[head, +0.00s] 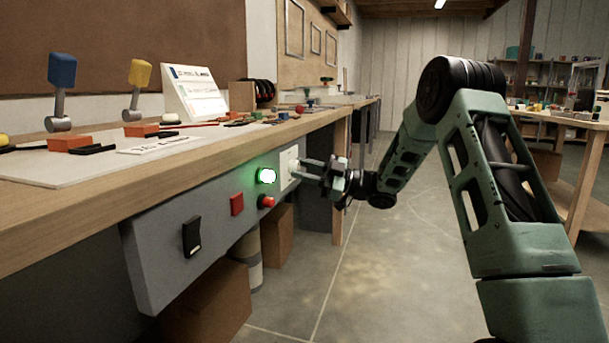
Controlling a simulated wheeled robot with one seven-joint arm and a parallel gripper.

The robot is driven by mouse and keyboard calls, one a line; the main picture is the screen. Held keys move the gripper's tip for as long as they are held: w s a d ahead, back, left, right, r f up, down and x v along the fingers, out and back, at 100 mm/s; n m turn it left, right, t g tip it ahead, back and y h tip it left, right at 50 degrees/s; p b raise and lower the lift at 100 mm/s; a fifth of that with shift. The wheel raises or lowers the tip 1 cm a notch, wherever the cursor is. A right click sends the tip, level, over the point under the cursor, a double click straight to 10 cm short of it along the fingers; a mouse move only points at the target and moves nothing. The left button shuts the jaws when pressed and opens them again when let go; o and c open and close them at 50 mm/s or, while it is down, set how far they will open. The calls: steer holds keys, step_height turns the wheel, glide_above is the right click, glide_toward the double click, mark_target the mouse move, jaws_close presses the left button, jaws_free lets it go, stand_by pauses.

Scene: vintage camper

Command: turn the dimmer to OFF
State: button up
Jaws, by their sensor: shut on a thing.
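The dimmer's pale plate (286,165) is on the right end of the grey panel under the workbench edge. My gripper (298,168) reaches in from the right with its fingers at this plate. It is shut on the dimmer knob, which is mostly hidden between the fingers. The knob's angle and any OFF marking cannot be made out. A green lamp (266,176) just left of the plate glows brightly.
The grey panel (160,270) also carries a red round button (266,202), a red square piece (237,204) and a black rocker switch (192,237). The wooden bench edge (200,165) runs above. Cardboard boxes (208,305) stand below.

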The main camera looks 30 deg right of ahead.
steer(key=shift+f+n, duration=0.1)
steer(key=shift+n, duration=0.4)
steer(key=o, duration=1)
steer(key=shift+c, duration=0.2)
steer(key=p+v, duration=0.3)
steer(key=v, duration=1.4)
steer(key=shift+d+r, duration=0.2)
steer(key=shift+d, duration=0.1)
steer(key=shift+s, duration=0.1)
